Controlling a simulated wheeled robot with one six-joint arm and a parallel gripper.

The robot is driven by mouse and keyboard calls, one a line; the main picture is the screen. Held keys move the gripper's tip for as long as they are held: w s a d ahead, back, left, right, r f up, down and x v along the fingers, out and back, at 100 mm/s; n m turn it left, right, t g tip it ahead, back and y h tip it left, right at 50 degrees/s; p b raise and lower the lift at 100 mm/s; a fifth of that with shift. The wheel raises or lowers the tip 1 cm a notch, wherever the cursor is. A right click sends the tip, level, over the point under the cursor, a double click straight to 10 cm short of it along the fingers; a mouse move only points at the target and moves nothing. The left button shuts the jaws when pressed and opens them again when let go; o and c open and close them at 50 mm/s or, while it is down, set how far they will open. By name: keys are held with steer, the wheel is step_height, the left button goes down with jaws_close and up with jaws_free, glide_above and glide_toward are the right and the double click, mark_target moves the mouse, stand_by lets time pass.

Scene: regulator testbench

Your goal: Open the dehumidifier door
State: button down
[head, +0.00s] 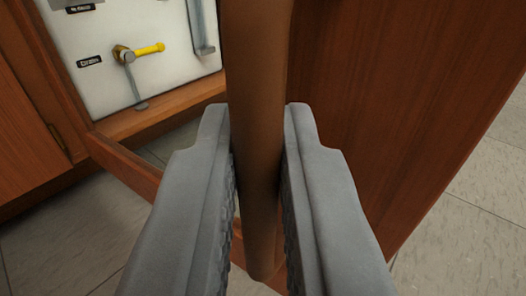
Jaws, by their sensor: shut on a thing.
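A brown vertical bar, the door handle (256,50), runs down the middle of the view. My gripper (258,140) is shut on it, one grey finger on each side. The handle's lower end shows between the fingers. The reddish wooden door (390,110) stands behind and to the right of the handle. It stands at an angle, open, with a gap to its left showing a white panel (110,45). The handle's mounting points and the door's upper part are out of view.
The white panel carries a yellow-handled valve (150,49), grey pipes and dark labels. A wooden frame ledge (165,118) runs below it. Another wooden panel (30,140) with a hinge is at the left. Bare tiled floor (75,235) lies at lower left and at right.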

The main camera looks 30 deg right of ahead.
steer(key=shift+w+a, duration=0.1)
steer(key=shift+a, duration=0.2)
steer(key=c, duration=1.6)
jaws_free()
steer(key=shift+w+a, duration=0.1)
